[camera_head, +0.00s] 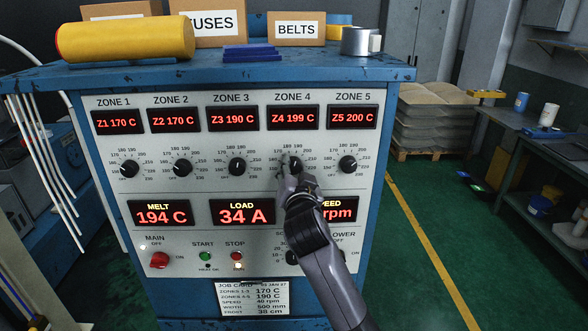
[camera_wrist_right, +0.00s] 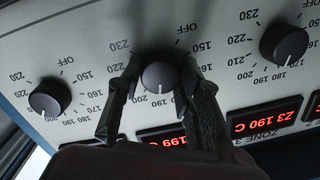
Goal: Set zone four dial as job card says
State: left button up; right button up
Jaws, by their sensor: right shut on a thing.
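The zone four dial (camera_head: 295,164) is a black knob under the red Z4 199 C display (camera_head: 293,117). My right gripper (camera_head: 288,172) is at this dial from below and covers part of its scale. In the wrist view, seen upside down, its two dark fingers (camera_wrist_right: 156,92) are shut on either side of the knob (camera_wrist_right: 160,76). The knob's white mark appears to point near 190. The job card (camera_head: 252,299) is on the lower front panel; it lists 170 C and 190 C for zone groups, the zone numbers being small. My left gripper is out of view.
The zone three dial (camera_head: 237,167) and zone five dial (camera_head: 348,164) flank it closely. My right forearm covers part of the SPEED display (camera_head: 341,210) and lower knobs. Boxes and a yellow roll (camera_head: 125,39) lie on the cabinet top. Green floor is open at right.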

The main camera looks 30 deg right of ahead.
jog(key=shift+f, duration=0.1)
jog(key=o, duration=1.2)
jog(key=shift+c, duration=0.2)
jog(key=v, duration=1.2)
